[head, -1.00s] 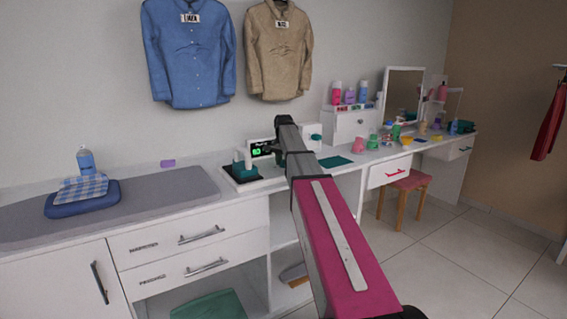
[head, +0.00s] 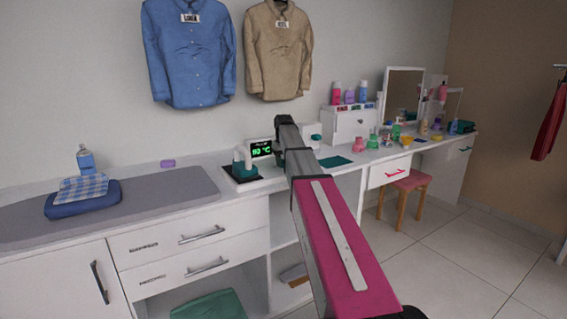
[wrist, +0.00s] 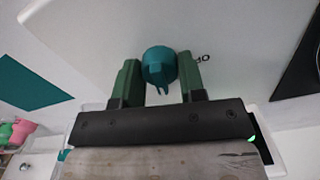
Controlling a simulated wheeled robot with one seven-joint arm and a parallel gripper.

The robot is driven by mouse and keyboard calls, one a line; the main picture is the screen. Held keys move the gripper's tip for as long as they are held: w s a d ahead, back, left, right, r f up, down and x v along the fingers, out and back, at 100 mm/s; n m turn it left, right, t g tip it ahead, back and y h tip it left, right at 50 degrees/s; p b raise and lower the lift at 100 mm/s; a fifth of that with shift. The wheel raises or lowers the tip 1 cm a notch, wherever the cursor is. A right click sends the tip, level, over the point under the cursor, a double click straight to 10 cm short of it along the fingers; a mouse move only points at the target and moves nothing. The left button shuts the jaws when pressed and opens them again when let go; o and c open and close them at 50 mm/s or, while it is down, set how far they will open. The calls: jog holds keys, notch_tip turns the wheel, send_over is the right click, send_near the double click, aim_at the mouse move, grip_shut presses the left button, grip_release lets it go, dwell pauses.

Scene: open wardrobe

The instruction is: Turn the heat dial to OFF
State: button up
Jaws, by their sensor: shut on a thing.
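The heat dial (wrist: 158,68) is a teal knob with a pointed tab, on a white panel in the wrist view. My gripper (wrist: 161,72) has its two green fingers on either side of the dial and is shut on it. Small dark lettering (wrist: 203,58) shows beside the right finger, partly hidden. In the head view, my arm covers much of the white housing (head: 311,129), and the fingertips are hidden. A black display (head: 261,148) left of my arm shows green digits that look like 110 °C.
A teal and white iron (head: 244,164) stands on a dark pad left of my arm. A teal mat (head: 335,161) lies to the right. Several bottles and cups stand farther right near a mirror (head: 403,96). A stool (head: 405,182) stands below the counter.

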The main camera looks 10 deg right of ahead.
jog(key=n, duration=0.4)
jog(key=shift+n, duration=0.3)
jog(key=n, duration=0.3)
jog(key=shift+n, duration=0.4)
jog(key=n, duration=0.3)
jog(key=shift+n, duration=2.1)
jog(key=o, duration=0.9)
notch_tip(320, 180, up, 11)
jog(key=shift+f, duration=0.1)
